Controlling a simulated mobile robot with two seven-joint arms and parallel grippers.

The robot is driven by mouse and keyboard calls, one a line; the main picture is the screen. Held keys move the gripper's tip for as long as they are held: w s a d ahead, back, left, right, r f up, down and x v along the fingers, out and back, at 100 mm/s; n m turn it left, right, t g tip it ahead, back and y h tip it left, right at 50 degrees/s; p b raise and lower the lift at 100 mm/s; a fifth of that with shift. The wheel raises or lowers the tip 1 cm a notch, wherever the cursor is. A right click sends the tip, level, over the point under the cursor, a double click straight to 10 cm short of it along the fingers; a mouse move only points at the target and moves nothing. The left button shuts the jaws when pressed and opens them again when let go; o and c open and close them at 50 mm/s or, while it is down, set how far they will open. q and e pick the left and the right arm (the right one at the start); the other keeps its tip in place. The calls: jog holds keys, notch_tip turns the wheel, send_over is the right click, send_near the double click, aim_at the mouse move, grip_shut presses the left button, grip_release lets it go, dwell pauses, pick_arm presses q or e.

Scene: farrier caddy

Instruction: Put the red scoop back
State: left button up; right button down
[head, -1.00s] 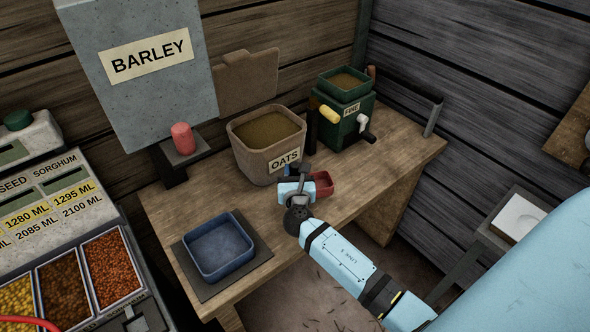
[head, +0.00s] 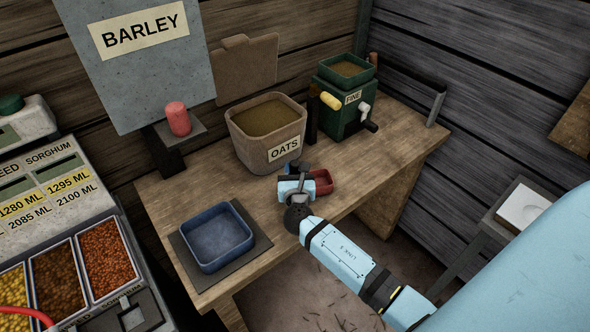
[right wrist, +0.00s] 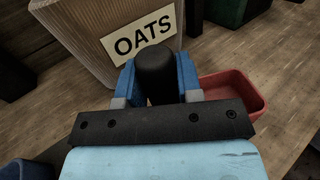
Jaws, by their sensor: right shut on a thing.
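The red scoop (head: 321,183) is on the wooden bench in front of the oats bin (head: 247,145). Its red bowl also shows in the right wrist view (right wrist: 236,90), to the right of my fingers. My right gripper (head: 293,170) is at the scoop's left side. In the right wrist view its blue fingers (right wrist: 157,80) are shut on a dark rounded piece (right wrist: 155,66), which looks like the scoop's handle. The join between handle and bowl is hidden by the gripper. I cannot tell whether the scoop touches the bench. My left gripper is not in view.
A blue tray (head: 249,237) sits on a dark mat at the bench's front left. A green mill (head: 339,124) with a crank stands behind right. The barley hopper (head: 150,75) and a seed dispenser (head: 57,185) are at left. Bare bench (head: 400,140) lies to the right.

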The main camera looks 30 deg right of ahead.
jog(key=shift+f+b, duration=0.3)
jog(key=shift+f, duration=0.1)
jog(key=c, duration=1)
grip_release()
jog(key=shift+w+a, duration=0.1)
jog(key=shift+a, duration=0.1)
jog(key=shift+d+p+v, duration=0.2)
jog(key=shift+p+v, duration=0.3)
jog(key=shift+v, duration=0.75)
jog(key=shift+s+d+p+v, duration=0.1)
jog(key=shift+d+p+v, duration=0.05)
jog(key=shift+v, duration=0.6)
jog(key=shift+s+d+p+v, duration=0.1)
jog(key=shift+d+p+v, duration=0.05)
jog(key=shift+v, duration=0.6)
jog(key=shift+s+d+p+v, duration=0.1)
jog(key=shift+d+p+v, duration=0.05)
jog(key=shift+v, duration=0.55)
jog(key=shift+a, duration=0.1)
